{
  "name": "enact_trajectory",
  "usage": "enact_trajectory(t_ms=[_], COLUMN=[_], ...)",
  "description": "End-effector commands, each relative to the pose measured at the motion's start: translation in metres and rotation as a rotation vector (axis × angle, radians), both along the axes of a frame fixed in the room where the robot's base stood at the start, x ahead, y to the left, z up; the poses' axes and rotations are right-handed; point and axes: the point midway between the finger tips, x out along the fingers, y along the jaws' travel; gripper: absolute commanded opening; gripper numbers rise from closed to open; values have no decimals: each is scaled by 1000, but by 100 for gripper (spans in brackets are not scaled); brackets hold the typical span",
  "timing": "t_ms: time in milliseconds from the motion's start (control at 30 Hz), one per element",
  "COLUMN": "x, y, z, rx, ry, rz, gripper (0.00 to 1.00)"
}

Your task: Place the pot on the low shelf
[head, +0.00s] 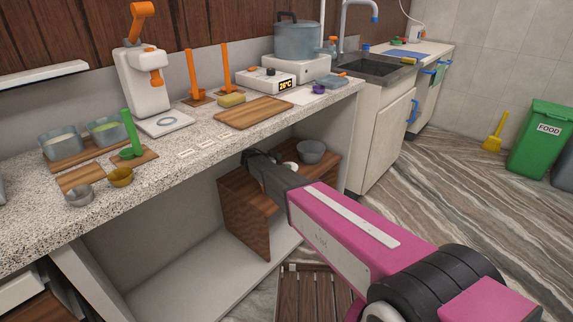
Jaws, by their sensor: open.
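A grey-blue pot (298,41) with a dark lid and handle stands upright on a white hotplate (298,68) at the back right of the counter. The low shelf, a brown wooden unit (247,218), stands under the counter in the open bay. My gripper (248,156) is at the front of this unit, below the counter edge and well apart from the pot. It is open, and I see nothing held in it. Its fingertips are small and partly hidden. A grey bowl (311,152) sits on the wooden unit, right of my gripper.
A small white item (290,166) lies by the bowl, partly hidden by my arm. The counter (200,170) edge overhangs the bay. A slatted wooden stool or rack (305,292) stands on the floor.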

Motion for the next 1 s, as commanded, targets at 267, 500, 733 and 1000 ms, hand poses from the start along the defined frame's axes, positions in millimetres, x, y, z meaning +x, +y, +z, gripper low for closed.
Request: enact_trajectory(t_ms=[267, 500, 733, 1000], x=[-26, -38, -42, -81], y=[45, 67, 64, -37], z=[21, 32, 33, 17], rx=[0, 0, 2, 64], ry=[0, 0, 17, 344], rz=[2, 0, -1, 30], gripper=[100, 100, 100, 100])
